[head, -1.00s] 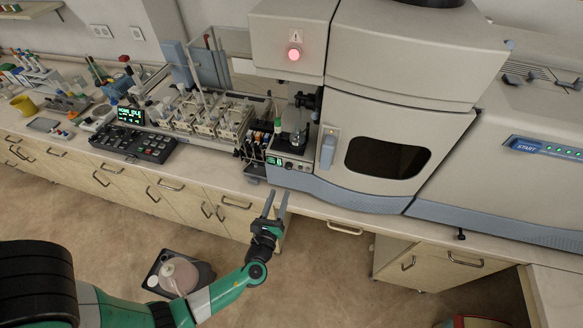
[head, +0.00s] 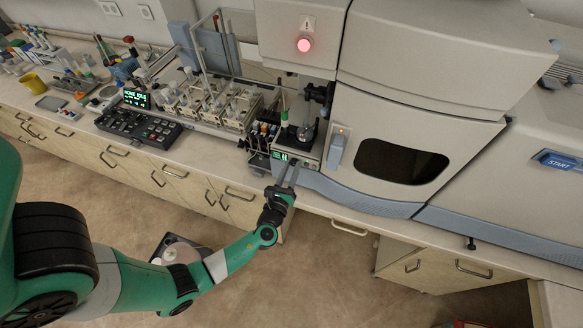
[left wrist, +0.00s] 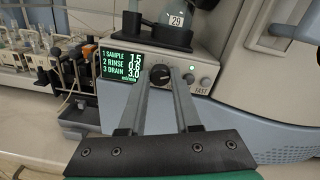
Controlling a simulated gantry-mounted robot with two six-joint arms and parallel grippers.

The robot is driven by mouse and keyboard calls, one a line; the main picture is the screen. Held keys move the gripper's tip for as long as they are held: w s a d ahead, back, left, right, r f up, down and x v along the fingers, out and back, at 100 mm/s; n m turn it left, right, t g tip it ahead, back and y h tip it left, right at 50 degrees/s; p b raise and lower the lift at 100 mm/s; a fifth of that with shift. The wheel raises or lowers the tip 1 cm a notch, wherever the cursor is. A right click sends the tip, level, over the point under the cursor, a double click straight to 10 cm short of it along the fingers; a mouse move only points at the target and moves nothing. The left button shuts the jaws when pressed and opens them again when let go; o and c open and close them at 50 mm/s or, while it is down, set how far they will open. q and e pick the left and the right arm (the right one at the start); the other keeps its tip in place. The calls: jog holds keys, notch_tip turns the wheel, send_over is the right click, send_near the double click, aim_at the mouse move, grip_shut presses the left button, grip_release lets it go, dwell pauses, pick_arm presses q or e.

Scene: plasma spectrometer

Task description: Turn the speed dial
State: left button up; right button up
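The speed dial (left wrist: 160,74) is a round black knob with a white mark on the pale front panel (left wrist: 207,67) of a small pump unit in the left wrist view. Left of it a green-lit display (left wrist: 118,64) lists sample, rinse and drain. My left gripper (left wrist: 161,72) is open, its two grey fingers pointing at the panel with the dial between them in the picture. I cannot tell whether they touch it. In the head view my left gripper (head: 287,172) is at the unit's front (head: 306,160); the dial is too small to make out there.
The large spectrometer (head: 420,100) stands right of the unit. Racks of vials (head: 215,100) and a black keypad box (head: 138,127) stand to the left on the bench. Open floor lies in front of the drawers.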

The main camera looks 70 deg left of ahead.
pick_arm(q)
grip_shut()
jog(key=shift+f+n+b, duration=0.2)
jog(key=shift+n+b, duration=0.4)
jog(key=shift+b, duration=0.1)
jog(key=shift+n, duration=0.5)
jog(key=shift+r, duration=0.2)
jog(key=o, duration=0.6)
grip_release()
